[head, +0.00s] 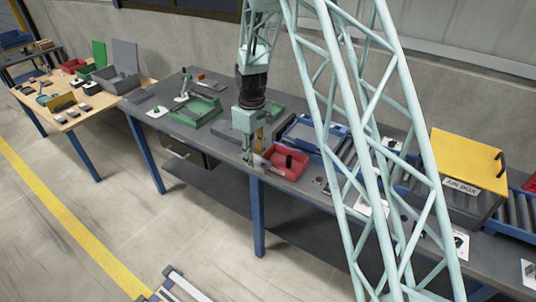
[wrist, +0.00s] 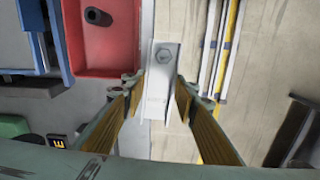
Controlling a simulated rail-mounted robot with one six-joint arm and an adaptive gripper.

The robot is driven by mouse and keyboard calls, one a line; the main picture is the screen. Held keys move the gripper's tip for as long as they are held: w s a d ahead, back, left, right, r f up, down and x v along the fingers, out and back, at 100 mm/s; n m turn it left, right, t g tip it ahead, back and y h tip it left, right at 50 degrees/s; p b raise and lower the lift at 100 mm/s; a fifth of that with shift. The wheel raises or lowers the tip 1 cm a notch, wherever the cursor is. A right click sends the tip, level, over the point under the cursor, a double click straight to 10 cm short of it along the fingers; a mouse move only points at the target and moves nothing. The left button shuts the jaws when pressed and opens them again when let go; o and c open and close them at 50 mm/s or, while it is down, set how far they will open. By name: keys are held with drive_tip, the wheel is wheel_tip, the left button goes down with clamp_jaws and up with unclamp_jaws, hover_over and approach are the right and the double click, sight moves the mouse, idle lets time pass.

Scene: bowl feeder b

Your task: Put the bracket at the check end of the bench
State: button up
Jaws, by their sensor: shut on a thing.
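My gripper (head: 253,162) is above the front edge of the long grey bench (head: 222,150), left of a red tray.
The red tray (head: 285,167) holds a dark part and stands just right of my gripper. A green fixture (head: 195,112) is further left on the bench. A yellow-lidded box (head: 465,162) stands at right. A wooden table (head: 72,118) with small parts is at far left.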

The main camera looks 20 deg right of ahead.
drive_tip(key=s+a+f+m+b, duration=0.1)
drive_tip(key=s+a+f, duration=0.1)
drive_tip(key=a+f, duration=0.25)
drive_tip(key=s+d+f+m+b, duration=0.1)
drive_tip(key=s+d+f+m, duration=0.2)
drive_tip(key=f, duration=0.6)
drive_tip(key=s+d+f+m+b, duration=0.2)
drive_tip(key=s+d+f+m, duration=0.1)
drive_tip(key=s+d+f, duration=0.2)
wheel_tip(320, 180, down, 5)
drive_tip(key=shift+s+d+r, duration=0.2)
drive_tip(key=shift+s+d, duration=0.1)
drive_tip(key=shift+s, duration=0.7)
drive_tip(key=shift+a, duration=0.1)
